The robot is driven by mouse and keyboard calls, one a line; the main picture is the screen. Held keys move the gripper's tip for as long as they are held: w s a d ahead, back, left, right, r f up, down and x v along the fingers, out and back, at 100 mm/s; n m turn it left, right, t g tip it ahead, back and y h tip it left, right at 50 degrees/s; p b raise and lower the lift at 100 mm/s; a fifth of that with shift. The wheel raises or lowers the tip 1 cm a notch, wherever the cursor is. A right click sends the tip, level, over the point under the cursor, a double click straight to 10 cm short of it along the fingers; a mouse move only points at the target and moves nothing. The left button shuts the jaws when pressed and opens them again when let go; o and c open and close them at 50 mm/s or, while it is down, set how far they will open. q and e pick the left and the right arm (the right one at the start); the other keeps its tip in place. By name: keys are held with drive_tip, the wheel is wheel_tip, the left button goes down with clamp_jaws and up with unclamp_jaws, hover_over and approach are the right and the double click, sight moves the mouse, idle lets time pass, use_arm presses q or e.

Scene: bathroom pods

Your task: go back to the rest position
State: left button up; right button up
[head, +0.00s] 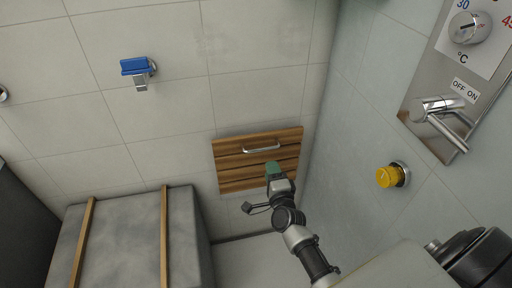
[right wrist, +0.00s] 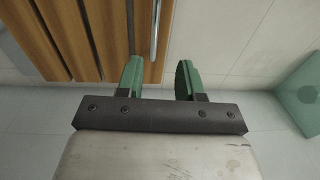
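My right gripper (head: 273,168) is in front of the lower part of a wooden slatted panel on the wall (head: 230,172), just below its metal bar handle (head: 261,149). In the right wrist view, the two green fingers of my right gripper (right wrist: 159,80) are apart with nothing between them. The handle (right wrist: 155,28) shows beyond the gap, and I cannot tell how near it is. The wooden panel (right wrist: 90,35) fills the upper left of that view. My left gripper is not in view.
A grey block with two wooden strips (head: 125,235) stands at lower left. A yellow knob (head: 388,176) and a steel control panel with a lever (head: 436,105) are on the right wall. A blue-topped fitting (head: 136,67) is on the back wall. A teal object (right wrist: 302,95) shows at right.

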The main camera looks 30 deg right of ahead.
drive_tip(key=s+a+f+n+g+y+p, duration=0.1)
drive_tip(key=s+a+f+n+g+y, duration=0.2)
drive_tip(key=s+f, duration=0.45)
drive_tip(key=s+a+f+n+g+p, duration=0.1)
drive_tip(key=s+a+f+n+g, duration=0.2)
drive_tip(key=f+n, duration=0.5)
drive_tip(key=s+a+f+n+g+y+p, duration=0.1)
drive_tip(key=s+a+f+n+g+y, duration=0.15)
drive_tip(key=s+f, duration=0.65)
drive_tip(key=s+f+n+g+p, duration=0.1)
drive_tip(key=s+f+n+g, duration=0.3)
drive_tip(key=s, duration=0.9)
drive_tip(key=s+d+f+n+g+h+p, duration=0.1)
drive_tip(key=s+f+n+g, duration=0.3)
drive_tip(key=s+f, duration=0.4)
drive_tip(key=s+n, duration=0.1)
drive_tip(key=s, duration=0.4)
drive_tip(key=shift+s+d+n, duration=0.2)
drive_tip(key=shift+d+n, duration=0.05)
drive_tip(key=shift+n, duration=0.1)
drive_tip(key=shift+f+g, duration=0.1)
drive_tip(key=shift+g, duration=0.15)
